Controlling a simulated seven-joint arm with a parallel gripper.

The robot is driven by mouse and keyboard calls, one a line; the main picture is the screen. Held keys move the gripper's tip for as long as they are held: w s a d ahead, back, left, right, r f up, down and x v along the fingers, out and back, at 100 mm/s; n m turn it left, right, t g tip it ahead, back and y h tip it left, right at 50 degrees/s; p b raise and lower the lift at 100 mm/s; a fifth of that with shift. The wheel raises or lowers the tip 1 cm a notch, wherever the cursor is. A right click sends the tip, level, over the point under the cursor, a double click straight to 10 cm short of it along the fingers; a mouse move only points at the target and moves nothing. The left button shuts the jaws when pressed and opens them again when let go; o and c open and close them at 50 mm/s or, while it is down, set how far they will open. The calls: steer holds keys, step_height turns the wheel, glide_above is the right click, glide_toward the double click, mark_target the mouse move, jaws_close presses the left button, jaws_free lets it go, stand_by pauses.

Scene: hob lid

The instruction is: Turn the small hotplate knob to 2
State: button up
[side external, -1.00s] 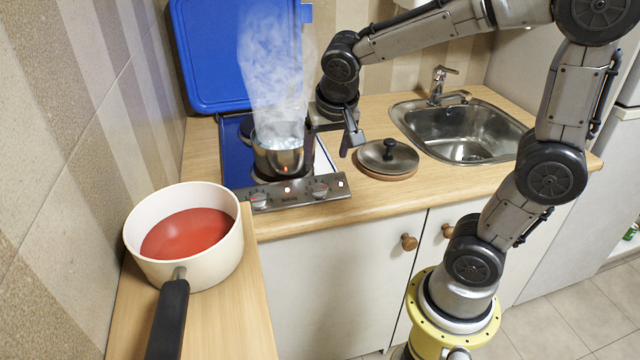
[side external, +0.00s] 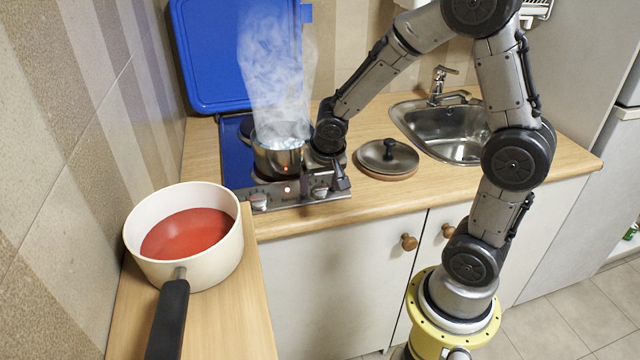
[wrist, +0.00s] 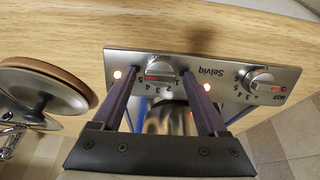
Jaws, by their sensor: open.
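The steel control panel (side external: 275,196) at the hob's front carries two round knobs with number scales. One knob (wrist: 160,70) lies between the fingertips of my open gripper (wrist: 160,76) in the wrist view; whether they touch it is unclear. In the side view my gripper (side external: 322,184) is down at the panel's right end and partly hides this knob. The other knob (side external: 258,201) is at the panel's left end and also shows in the wrist view (wrist: 262,80). The setting of the knob between my fingers is too small to read.
A steaming steel pot (side external: 277,160) stands on the hob close to my gripper. The blue hob lid (side external: 225,60) is raised behind it. A pot lid (side external: 388,156) lies at the right, before the sink (side external: 455,130). A cream pan (side external: 232,250) of red liquid stands front left.

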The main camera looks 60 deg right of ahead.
steer(key=shift+c, duration=0.2)
jaws_close()
stand_by(0.3)
steer(key=n, duration=0.5)
steer(key=shift+a, duration=0.1)
steer(key=n+h, duration=0.1)
steer(key=n, duration=0.5)
steer(key=shift+a+n, duration=0.1)
steer(key=shift+n, duration=0.2)
steer(key=n, duration=0.3)
steer(key=n+h, duration=0.1)
steer(key=n, duration=0.2)
steer(key=shift+a+f, duration=0.15)
steer(key=n, duration=0.5)
steer(key=shift+s+n, duration=0.1)
steer(key=shift+n, duration=0.3)
steer(key=shift+t, duration=0.3)
